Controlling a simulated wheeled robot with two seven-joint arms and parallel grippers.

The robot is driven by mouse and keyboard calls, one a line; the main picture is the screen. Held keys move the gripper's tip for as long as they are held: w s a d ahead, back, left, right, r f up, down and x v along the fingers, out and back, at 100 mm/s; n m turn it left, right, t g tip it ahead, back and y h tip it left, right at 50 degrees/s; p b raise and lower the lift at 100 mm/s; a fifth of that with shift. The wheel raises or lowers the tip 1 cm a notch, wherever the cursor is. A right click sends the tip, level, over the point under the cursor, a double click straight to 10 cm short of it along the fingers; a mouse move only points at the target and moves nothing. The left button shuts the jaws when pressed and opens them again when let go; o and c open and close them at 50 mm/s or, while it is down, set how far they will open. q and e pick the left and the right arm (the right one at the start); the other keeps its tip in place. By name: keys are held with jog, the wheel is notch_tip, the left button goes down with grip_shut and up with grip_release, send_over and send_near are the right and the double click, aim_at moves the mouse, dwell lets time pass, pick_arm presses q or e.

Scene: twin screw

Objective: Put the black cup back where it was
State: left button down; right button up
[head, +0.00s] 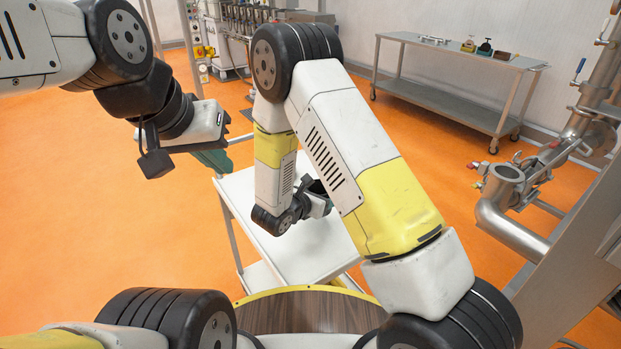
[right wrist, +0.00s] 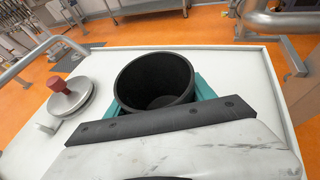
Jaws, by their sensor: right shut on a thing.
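The black cup (right wrist: 150,72) is upright with its open mouth up in the right wrist view, and it looks empty. My right gripper (right wrist: 160,98) is shut on it, with teal fingers at either side. The cup is over the white cart top (right wrist: 245,62); I cannot tell if its base touches. In the head view my right gripper (head: 320,199) is low over the cart, and my own arm and gripper hide most of the cup. My left gripper (head: 213,160) is up at the left, away from the cup; its teal fingers are partly hidden, so its opening is unclear.
A round metal lid with a red knob (right wrist: 58,83) lies on the cart left of the cup. A brown round table (head: 310,312) with a yellow rim is close in front. A steel table (head: 450,50) with small items stands at the back. Steel pipes (head: 510,205) are at the right.

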jog(key=w+a, duration=0.1)
jog(key=w, duration=0.2)
jog(key=w+a, duration=0.1)
jog(key=w, duration=0.2)
jog(key=w+a+f, duration=0.1)
jog(key=w, duration=0.1)
jog(key=shift+w, duration=0.4)
jog(key=shift+s+f, duration=0.1)
jog(key=shift+f, duration=1.55)
jog(key=shift+f, duration=0.2)
jog(key=o, duration=1.5)
jog(key=shift+o, duration=0.2)
jog(key=shift+r, duration=0.1)
